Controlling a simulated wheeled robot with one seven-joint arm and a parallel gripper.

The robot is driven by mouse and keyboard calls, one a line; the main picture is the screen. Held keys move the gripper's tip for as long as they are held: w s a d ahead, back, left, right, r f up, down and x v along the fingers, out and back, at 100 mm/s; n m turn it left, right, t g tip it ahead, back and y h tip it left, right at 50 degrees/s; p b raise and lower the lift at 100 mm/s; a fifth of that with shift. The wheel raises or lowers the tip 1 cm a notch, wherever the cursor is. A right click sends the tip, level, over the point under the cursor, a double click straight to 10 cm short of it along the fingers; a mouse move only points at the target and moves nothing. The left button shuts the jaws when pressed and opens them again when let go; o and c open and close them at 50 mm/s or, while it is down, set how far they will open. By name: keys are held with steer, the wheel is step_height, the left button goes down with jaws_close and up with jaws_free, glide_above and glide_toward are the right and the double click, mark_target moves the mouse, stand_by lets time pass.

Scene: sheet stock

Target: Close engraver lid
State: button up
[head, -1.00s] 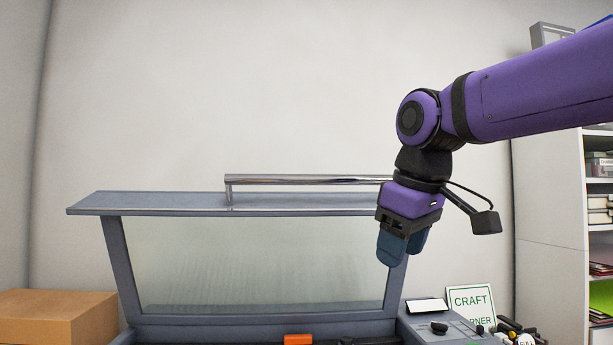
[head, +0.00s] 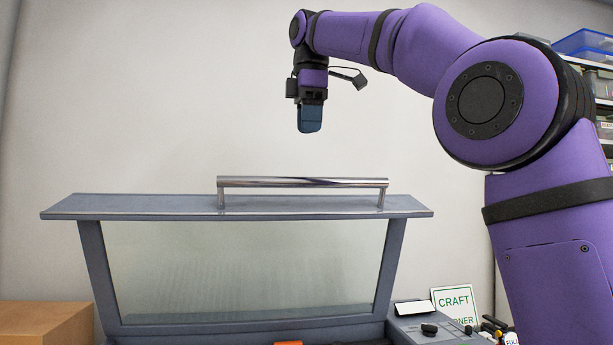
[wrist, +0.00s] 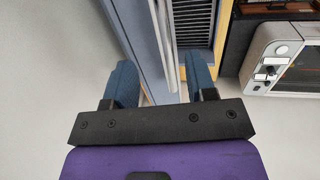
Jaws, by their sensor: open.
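The engraver lid (head: 240,265) stands raised, a grey-blue frame around a clear pane, in the head view. A shiny bar handle (head: 300,183) runs along its top edge. My gripper (head: 310,130) points down above the handle in the head view, clear of it. In the wrist view my gripper (wrist: 160,82) is open and empty, its two blue fingers apart. The handle (wrist: 164,40) runs between the fingers in that view, beyond their tips, beside the grey-blue lid edge (wrist: 128,22). The inside of the engraver is mostly hidden below the head view.
A cardboard box (head: 45,322) stands at the lower left. Shelves with bins (head: 585,43) are at the far right.

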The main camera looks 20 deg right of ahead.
steer(key=f, duration=0.3)
steer(key=w+f, duration=0.1)
steer(key=f, duration=0.3)
steer(key=w+f, duration=0.1)
steer(key=f, duration=0.2)
steer(key=shift+d+f, duration=0.2)
steer(key=shift+f, duration=0.05)
steer(key=shift+c, duration=0.2)
jaws_close()
